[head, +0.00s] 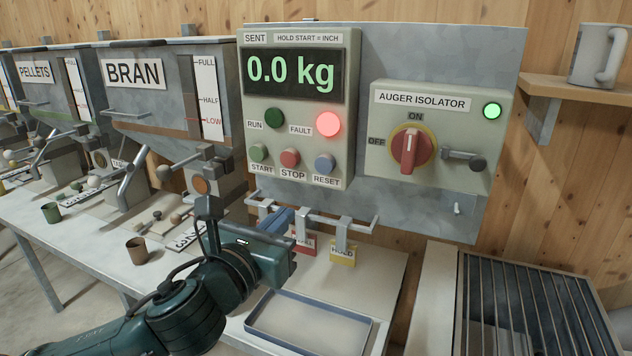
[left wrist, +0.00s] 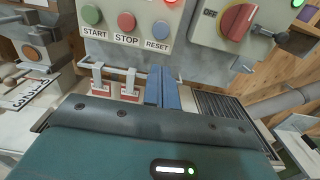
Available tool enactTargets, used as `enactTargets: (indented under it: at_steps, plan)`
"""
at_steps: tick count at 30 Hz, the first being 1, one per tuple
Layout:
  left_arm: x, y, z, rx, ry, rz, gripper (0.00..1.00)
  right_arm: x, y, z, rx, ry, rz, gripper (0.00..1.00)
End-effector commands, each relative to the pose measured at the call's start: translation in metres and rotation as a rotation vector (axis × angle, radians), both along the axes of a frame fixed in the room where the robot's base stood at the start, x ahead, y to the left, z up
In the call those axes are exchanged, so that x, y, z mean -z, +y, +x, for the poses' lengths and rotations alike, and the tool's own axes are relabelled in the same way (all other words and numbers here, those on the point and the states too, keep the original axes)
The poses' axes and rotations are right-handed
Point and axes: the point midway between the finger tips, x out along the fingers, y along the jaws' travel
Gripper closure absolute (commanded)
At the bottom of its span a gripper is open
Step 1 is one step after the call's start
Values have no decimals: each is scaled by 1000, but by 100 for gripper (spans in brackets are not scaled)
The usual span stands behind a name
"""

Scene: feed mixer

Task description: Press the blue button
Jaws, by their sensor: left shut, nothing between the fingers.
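The blue button (head: 325,163) is the right one of the bottom row on the grey control panel (head: 257,108), above the label RESET. It also shows in the left wrist view (left wrist: 161,30). My left gripper (head: 284,217) is below the panel, lower and to the left of the blue button in the head view. Its blue fingers are shut together and empty. In the left wrist view the fingers (left wrist: 163,88) point up toward the panel, below the button and apart from it. My right gripper is not in view.
The green START (head: 258,153) and red STOP (head: 290,158) buttons sit left of the blue one. The red FAULT lamp (head: 328,124) glows. A rail with hanging tags (head: 342,252) is below the panel. A shallow tray (head: 308,324) lies on the bench.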

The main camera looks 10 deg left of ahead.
Motion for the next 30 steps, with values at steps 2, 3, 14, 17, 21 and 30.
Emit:
enactTargets:
  at_steps: [2, 3, 14, 17, 21, 30]
  plan:
    - [0, 0, 3, -1, 0, -2, 100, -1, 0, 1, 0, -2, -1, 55]
    - [0, -1, 6, -2, 1, -2, 100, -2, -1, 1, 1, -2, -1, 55]
    - [-2, -14, 72, -1, 1, -5, 100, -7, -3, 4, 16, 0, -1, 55]
    - [-1, -18, 93, -2, 1, -5, 100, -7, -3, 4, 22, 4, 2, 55]
    - [-1, -23, 116, 0, 1, -5, 100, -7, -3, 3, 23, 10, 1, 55]
    - [0, -27, 137, 1, 1, -3, 100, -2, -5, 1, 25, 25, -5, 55]
